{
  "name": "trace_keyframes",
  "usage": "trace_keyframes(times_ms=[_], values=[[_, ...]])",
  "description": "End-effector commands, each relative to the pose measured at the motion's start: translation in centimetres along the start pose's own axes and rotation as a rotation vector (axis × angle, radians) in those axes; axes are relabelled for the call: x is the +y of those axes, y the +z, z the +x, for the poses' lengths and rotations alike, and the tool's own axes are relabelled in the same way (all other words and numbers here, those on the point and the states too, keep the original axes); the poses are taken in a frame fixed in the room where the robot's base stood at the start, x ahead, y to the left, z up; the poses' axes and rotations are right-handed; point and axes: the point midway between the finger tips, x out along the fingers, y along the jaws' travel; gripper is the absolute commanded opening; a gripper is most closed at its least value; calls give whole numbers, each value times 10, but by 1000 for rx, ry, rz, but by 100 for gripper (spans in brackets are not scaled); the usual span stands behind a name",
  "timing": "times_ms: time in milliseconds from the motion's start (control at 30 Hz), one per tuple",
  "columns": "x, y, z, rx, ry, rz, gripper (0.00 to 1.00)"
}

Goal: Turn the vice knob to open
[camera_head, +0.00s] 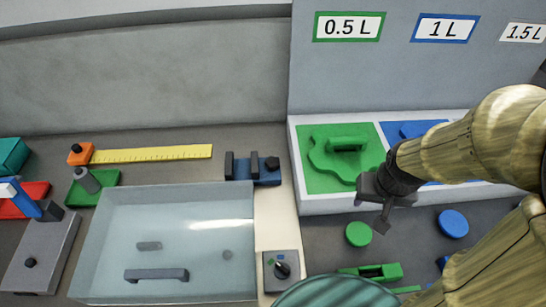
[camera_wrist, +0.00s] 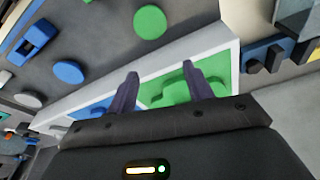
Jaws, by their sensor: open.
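A small blue vice (camera_head: 253,170) with upright dark jaws sits at the back of the bench, right of the yellow ruler. A dark round knob (camera_head: 272,163) is at its right end. The vice also shows in part at the right of the wrist view (camera_wrist: 262,58); I cannot clearly pick out its knob there. My gripper (camera_head: 382,222) is over the front edge of the white tray, well to the right of the vice. In the wrist view my gripper (camera_wrist: 161,76) has its two fingers apart, with nothing between them.
The white-framed tray (camera_head: 292,160) holds a green raised shape (camera_head: 345,145) and blue parts. A clear box (camera_head: 170,210) stands in front of the vice. A grey switch box (camera_head: 282,262) is nearer me. Green and blue discs lie below the tray.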

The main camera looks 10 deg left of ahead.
Motion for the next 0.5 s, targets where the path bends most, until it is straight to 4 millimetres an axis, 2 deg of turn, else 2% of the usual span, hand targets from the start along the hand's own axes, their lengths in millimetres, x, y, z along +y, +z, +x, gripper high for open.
trace_keyframes(times_ms=[167, 267, 367, 500], values=[[-12, -26, -4, -17, -10, -15, 52], [-30, -57, -6, -39, -21, -31, 52], [-57, -94, -7, -70, -30, -53, 52], [-104, -139, -3, -117, -38, -89, 52]])
